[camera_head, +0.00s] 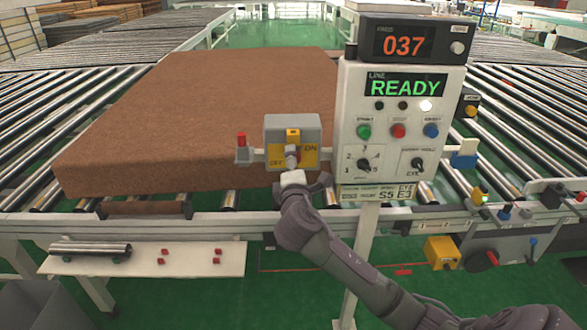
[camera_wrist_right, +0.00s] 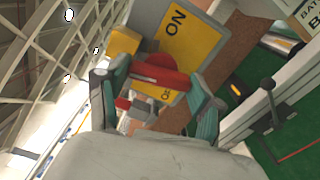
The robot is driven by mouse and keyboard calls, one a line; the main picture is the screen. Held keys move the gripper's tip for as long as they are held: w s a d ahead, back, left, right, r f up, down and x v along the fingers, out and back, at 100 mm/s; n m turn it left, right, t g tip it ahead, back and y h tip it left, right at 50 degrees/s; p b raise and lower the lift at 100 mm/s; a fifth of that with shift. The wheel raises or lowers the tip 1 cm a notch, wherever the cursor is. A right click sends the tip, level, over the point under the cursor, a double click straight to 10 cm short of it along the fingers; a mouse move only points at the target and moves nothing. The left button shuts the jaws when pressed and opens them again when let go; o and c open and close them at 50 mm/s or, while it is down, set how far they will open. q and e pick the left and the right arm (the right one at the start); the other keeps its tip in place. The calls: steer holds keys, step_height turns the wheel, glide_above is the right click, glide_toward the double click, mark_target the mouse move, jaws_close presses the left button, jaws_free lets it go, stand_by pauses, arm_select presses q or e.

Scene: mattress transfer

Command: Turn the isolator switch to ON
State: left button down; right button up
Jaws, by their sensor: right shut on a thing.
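The isolator switch (camera_head: 308,128) is a grey box with a yellow plate, marked OFF on the left and ON on the right. It stands left of the control panel, in front of the brown mattress (camera_head: 215,105). My right gripper (camera_head: 293,172) reaches up to it from below. In the right wrist view, the gripper (camera_wrist_right: 158,92) is shut on the red switch handle (camera_wrist_right: 160,72), with a teal-grey finger on each side. Which mark the handle points to is hard to tell. My left gripper is not in view.
The control panel (camera_head: 344,105) shows READY on its screen, with a 037 display (camera_head: 404,42) above. A red-topped post (camera_head: 241,148) stands just left of the switch. Roller conveyors (camera_head: 525,110) lie on both sides. A white shelf (camera_head: 200,262) holds small red parts.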

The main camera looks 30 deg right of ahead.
steer(key=shift+f+m+b, duration=0.15)
steer(key=shift+m+b, duration=0.2)
steer(key=shift+m, duration=0.75)
steer(key=o, duration=1.1)
steer(key=shift+o, duration=0.2)
steer(key=shift+s+a, duration=0.1)
steer(key=shift+s, duration=0.05)
steer(key=v, duration=1.1)
steer(key=shift+s, duration=0.4)
steer(key=shift+a, duration=0.1)
